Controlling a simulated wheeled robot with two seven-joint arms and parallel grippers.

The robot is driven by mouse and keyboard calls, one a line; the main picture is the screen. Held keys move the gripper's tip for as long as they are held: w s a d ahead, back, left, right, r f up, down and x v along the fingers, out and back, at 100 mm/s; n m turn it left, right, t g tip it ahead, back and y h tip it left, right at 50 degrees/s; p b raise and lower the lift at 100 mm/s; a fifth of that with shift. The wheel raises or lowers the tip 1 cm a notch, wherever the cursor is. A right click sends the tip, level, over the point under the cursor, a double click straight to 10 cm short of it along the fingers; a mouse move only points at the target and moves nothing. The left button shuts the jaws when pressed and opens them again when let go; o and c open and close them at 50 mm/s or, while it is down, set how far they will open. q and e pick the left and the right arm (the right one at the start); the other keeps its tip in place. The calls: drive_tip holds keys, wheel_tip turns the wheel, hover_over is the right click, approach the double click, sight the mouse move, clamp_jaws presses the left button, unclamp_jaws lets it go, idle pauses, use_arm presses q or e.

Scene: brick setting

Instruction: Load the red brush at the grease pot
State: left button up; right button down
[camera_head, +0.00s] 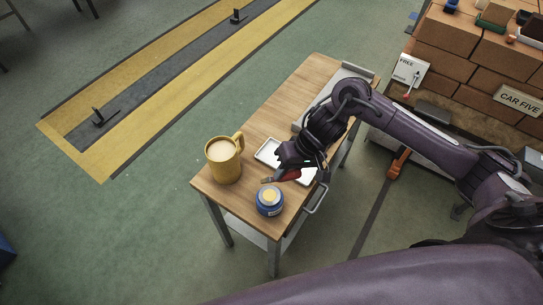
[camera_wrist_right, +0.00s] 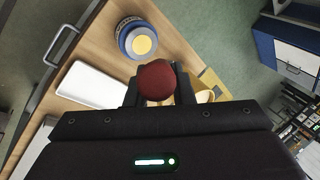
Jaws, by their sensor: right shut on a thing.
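The red brush (camera_head: 289,175) is in my right gripper (camera_head: 297,167), which is shut on it. Its handle lies tilted and its bristle end points left, just behind the grease pot in the head view. In the right wrist view the brush shows as a round red end (camera_wrist_right: 157,81) between the fingers (camera_wrist_right: 158,92); its bristles are hidden there. The blue grease pot (camera_head: 269,207) with a yellowish top stands at the table's near corner. It also shows in the right wrist view (camera_wrist_right: 128,29). I cannot tell whether bristles and pot touch. My left gripper is not in view.
A yellow mug (camera_head: 225,169) with a pale filling stands left of the pot. A white tray (camera_head: 266,153) lies behind the brush, partly hidden by my gripper. The wooden table (camera_head: 286,103) is clear towards its far left. Brick stacks (camera_head: 457,55) stand at right.

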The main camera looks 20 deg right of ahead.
drive_tip(key=shift+s+d, duration=0.1)
drive_tip(key=shift+s, duration=0.1)
drive_tip(key=shift+f, duration=0.3)
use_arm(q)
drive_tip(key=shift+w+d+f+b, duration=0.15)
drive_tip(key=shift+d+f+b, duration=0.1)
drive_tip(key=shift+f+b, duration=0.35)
use_arm(e)
drive_tip(key=shift+w+d+f, duration=0.1)
drive_tip(key=shift+w+f, duration=0.05)
drive_tip(key=shift+f, duration=2.65)
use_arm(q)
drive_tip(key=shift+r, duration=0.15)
